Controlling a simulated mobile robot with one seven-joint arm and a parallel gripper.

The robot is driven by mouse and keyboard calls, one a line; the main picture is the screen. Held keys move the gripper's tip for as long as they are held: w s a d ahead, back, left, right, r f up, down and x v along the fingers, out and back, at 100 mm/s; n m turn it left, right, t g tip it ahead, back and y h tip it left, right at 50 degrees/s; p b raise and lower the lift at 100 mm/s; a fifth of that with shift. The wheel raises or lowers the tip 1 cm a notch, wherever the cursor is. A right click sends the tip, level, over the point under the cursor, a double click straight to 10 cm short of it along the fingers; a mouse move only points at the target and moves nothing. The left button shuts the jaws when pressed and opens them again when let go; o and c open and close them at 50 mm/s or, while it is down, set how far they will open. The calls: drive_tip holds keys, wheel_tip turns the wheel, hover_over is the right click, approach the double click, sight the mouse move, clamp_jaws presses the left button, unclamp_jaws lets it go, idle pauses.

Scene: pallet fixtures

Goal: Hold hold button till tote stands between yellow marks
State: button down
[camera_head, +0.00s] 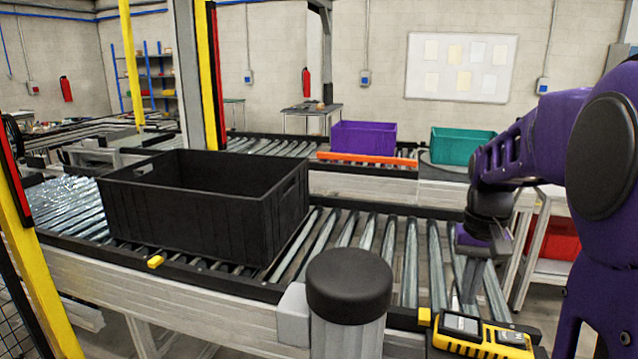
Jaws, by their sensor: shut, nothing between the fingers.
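The black tote (200,205) stands upright and empty-looking on the near roller conveyor, left of centre. One yellow mark (155,261) is on the near rail in front of the tote; the tote reaches past it to the left. A second yellow mark (424,317) is on the rail farther right, well clear of the tote. A grey cylinder with a wide black cap (348,285) stands at the near rail between the marks; I cannot tell surely whether it is the hold button. My gripper (472,285) points down over the rollers at the right, shut and empty, apart from the tote and cap.
A yellow-black handheld device (484,338) lies at the near rail, lower right. A purple crate (363,138), a teal crate (462,146) and an orange bar (367,159) are on the far line. Yellow posts (35,270) stand at left. Rollers right of the tote are free.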

sight(461, 323)
drive_tip(key=shift+f+b, duration=1.55)
drive_tip(key=shift+f, duration=1.15)
idle(2.1)
wheel_tip(461, 323, up, 7)
drive_tip(key=p, duration=0.6)
drive_tip(key=shift+r, duration=0.15)
drive_tip(key=shift+w, duration=0.1)
